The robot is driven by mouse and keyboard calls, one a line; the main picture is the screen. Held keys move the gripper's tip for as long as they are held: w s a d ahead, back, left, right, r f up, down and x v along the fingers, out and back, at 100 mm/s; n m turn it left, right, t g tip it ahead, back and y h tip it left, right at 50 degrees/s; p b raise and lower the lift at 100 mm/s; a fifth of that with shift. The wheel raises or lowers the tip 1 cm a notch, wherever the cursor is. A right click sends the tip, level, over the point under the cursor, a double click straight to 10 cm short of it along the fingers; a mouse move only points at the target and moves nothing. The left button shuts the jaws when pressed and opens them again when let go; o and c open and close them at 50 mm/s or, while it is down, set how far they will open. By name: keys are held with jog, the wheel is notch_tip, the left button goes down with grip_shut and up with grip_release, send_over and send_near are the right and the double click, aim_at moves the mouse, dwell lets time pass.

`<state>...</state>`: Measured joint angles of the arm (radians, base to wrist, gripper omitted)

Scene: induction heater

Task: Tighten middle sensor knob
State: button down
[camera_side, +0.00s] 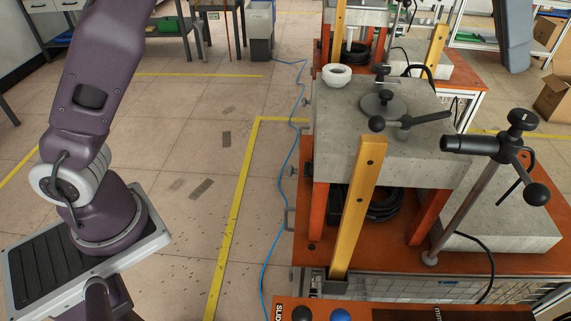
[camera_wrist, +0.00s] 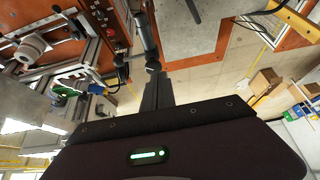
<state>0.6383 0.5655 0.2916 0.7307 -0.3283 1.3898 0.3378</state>
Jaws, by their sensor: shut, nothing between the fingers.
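The sensor stand (camera_side: 466,208) rises from the orange bench at the right of the side view. Near its top are a black upright knob (camera_side: 522,118), a horizontal black cylinder (camera_side: 462,143) and a black ball knob (camera_side: 537,194). I cannot tell for sure which is the middle sensor knob. My gripper (camera_wrist: 157,76) is shut and empty in the wrist view, and is out of the side view. Its fingertips point toward a black round knob (camera_wrist: 153,66) at the end of a dark bar. They overlap it in the picture; the gap cannot be judged.
A yellow post (camera_side: 358,210) and a concrete block (camera_side: 430,125) stand left of the sensor stand. Cardboard boxes (camera_wrist: 265,80) are farther off. The floor at left is mostly clear.

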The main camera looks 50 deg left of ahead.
aim_at(520, 125)
notch_tip(520, 125, down, 6)
jog(key=s+d, duration=0.1)
jog(key=d, duration=0.1)
jog(key=shift+s+d, duration=0.2)
jog(key=shift+s, duration=0.2)
jog(key=shift+w, duration=0.2)
dwell(0.5)
jog(key=shift+w+a, duration=0.3)
jog(key=shift+a, duration=0.15)
jog(key=shift+w+a, duration=0.1)
jog(key=shift+w+a, duration=0.25)
jog(key=shift+w, duration=0.2)
dwell(0.4)
jog(key=shift+a, duration=0.15)
